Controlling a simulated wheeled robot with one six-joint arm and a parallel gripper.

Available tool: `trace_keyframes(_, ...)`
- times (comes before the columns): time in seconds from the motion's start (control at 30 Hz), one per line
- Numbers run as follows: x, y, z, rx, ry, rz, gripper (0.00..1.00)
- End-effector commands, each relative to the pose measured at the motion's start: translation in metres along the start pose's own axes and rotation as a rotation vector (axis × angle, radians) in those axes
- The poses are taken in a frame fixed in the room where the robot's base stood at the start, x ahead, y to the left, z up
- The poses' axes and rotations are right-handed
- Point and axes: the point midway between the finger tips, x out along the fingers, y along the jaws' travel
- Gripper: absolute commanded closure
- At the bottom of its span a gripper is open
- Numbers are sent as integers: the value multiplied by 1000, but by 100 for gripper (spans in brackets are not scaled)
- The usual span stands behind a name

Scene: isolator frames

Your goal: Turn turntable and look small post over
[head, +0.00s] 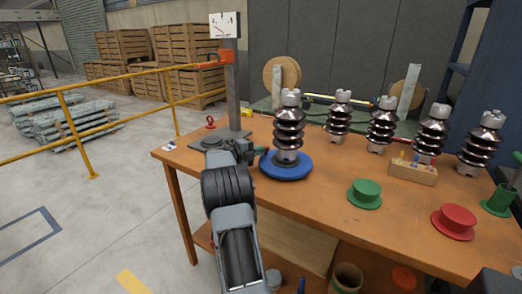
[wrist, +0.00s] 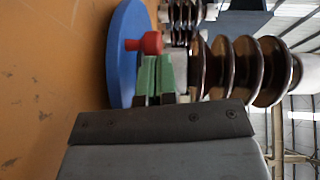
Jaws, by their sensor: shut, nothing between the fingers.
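The blue turntable (head: 286,168) lies on the orange workbench. A small post (head: 289,128), a brown ribbed insulator with pale ends, stands upright on it. In the wrist view, which is turned sideways, the blue disc (wrist: 126,50) is at left and the post's brown sheds (wrist: 243,72) extend right. A red knob (wrist: 150,43) sticks up from the disc near its rim; it is hidden in the head view. My gripper (head: 263,150) is at the turntable's left side. Its green fingers (wrist: 156,76) are shut and empty, close to the knob; I cannot tell whether they touch it.
Several similar insulators (head: 382,125) stand along the back of the bench. A wooden block (head: 412,173), a green hat-shaped piece (head: 365,194) and a red one (head: 455,221) lie to the right. A grey column (head: 231,85) with a gauge stands behind my arm. The bench front is clear.

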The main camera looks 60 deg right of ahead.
Motion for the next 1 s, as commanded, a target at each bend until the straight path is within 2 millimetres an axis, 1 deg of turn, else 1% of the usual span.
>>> trace_keyframes(0.17,-6,0,-3,0,-2,-1,100)
trace_keyframes(0.27,-17,1,-10,0,-2,-1,100)
trace_keyframes(0.37,-31,2,-21,1,0,-1,100)
trace_keyframes(0.4,-40,0,-22,1,-1,0,100)
trace_keyframes(0.5,-61,-2,-18,1,-1,0,100)
trace_keyframes(0.7,-96,-2,-12,1,3,0,100)
trace_keyframes(0.9,-119,-2,-9,0,5,1,100)
trace_keyframes(1.0,-125,-2,-8,0,6,1,100)
